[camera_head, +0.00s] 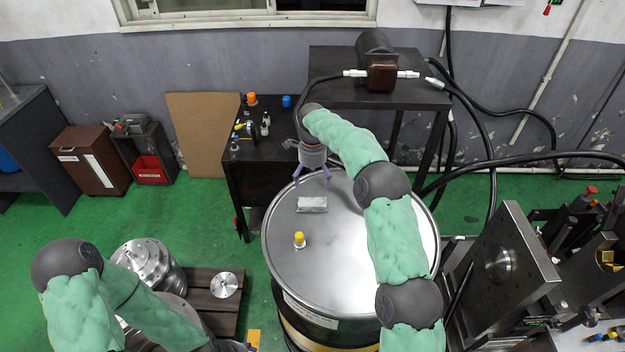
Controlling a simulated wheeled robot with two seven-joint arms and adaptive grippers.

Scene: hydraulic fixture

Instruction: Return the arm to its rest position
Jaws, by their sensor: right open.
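My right arm (394,238) in a green padded cover reaches up from the bottom right, over the drum. My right gripper (312,181) points down above the far left part of the drum lid (335,262). Its two fingers are apart and nothing is between them. A small grey metal block (312,204) lies on the lid just below the fingers, apart from them. My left arm (75,305) is folded at the lower left. Only a bit of my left gripper (236,346) shows at the bottom edge; its fingers cannot be made out.
A small yellow-topped part (299,241) stands on the lid. Behind are a black table (268,150) with small bottles and a taller black stand (330,88) with a motor and hoses. A steel fixture (505,265) stands at right. Metal cylinders (150,266) stand by my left arm.

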